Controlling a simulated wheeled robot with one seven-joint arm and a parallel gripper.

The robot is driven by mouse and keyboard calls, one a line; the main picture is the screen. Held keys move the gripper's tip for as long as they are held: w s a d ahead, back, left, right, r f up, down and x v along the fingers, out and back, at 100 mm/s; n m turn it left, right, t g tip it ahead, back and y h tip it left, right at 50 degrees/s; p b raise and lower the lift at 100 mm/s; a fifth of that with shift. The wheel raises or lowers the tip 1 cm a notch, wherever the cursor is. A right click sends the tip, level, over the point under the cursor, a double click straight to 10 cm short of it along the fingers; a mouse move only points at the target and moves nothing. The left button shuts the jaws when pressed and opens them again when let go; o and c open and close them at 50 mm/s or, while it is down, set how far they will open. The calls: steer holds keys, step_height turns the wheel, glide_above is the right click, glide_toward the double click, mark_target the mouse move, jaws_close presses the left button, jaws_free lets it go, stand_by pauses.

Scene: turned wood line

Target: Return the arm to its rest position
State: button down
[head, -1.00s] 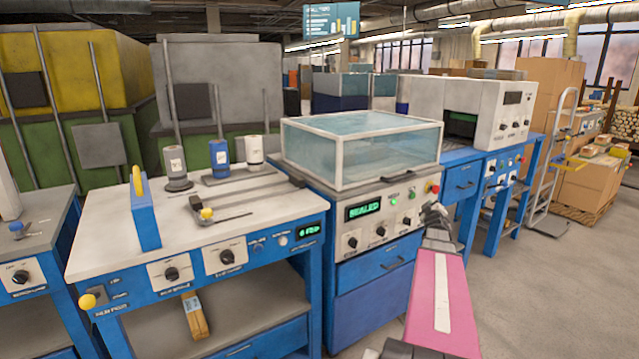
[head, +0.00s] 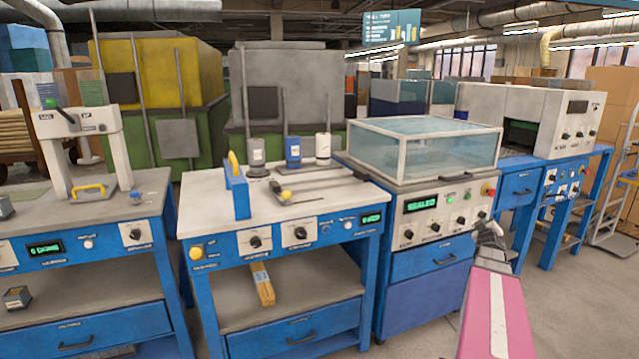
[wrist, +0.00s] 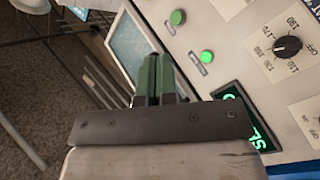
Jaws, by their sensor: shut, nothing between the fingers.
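My gripper (head: 488,229) is at the lower right of the head view, at the end of my pink arm, in front of the blue cabinet with the glass-lidded box (head: 425,150). In the wrist view its two green fingers (wrist: 154,72) are together with nothing between them. They point across the cabinet's white control panel (wrist: 235,45), apparently clear of it. The panel has green lights, a black knob and a lit display, which reads SEALED (head: 421,203) in the head view.
A blue workbench (head: 330,190) with bottles and a lever stands left of the cabinet. Another bench with a white press (head: 85,150) is at far left. A white machine (head: 540,118) stands on a blue table at right. Grey floor is open at lower right.

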steer(key=s+a+f+m+g+y, duration=0.2)
steer(key=s+a+f+g, duration=0.3)
steer(key=a, duration=0.6)
steer(key=a+f+m+g+y, duration=0.1)
steer(key=a+f+m+g, duration=0.15)
steer(key=a+f, duration=0.7)
steer(key=s+a+f+g+y, duration=0.2)
steer(key=s+a+g, duration=0.2)
steer(key=s+a, duration=0.5)
steer(key=s+a+f+g+y, duration=0.2)
steer(key=s+a+g, duration=0.3)
steer(key=s+a, duration=0.4)
steer(key=a+f, duration=0.1)
steer(key=a, duration=0.4)
